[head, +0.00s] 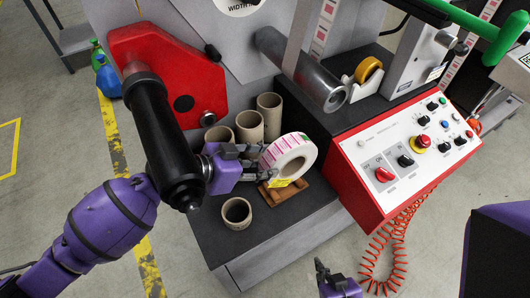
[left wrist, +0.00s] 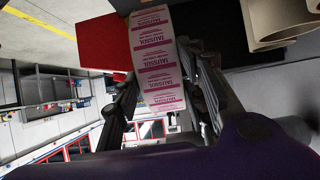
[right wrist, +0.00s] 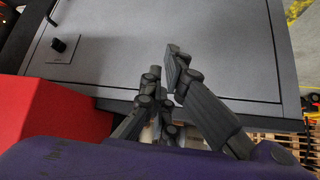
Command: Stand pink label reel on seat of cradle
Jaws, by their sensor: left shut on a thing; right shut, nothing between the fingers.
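The pink label reel (head: 290,155), white with pink printed labels on its rim, is upright in the head view. My left gripper (head: 258,162) is shut on it from the left. In the left wrist view, the reel's printed rim (left wrist: 157,65) is between the two fingers. The brown wooden cradle (head: 287,194) is directly below the reel on the dark deck, its seat mostly hidden. I cannot tell whether the reel touches the seat. My right gripper (head: 325,270) is low at the front, apart from the reel; its fingers (right wrist: 165,80) are shut and empty.
Several cardboard cores (head: 250,127) stand behind and left of the reel, one (head: 236,211) at the front of the deck (head: 222,246). A metal roller (head: 300,70) overhangs behind. The red-edged control panel (head: 405,155) is close on the right, with a coiled red cable (head: 402,240).

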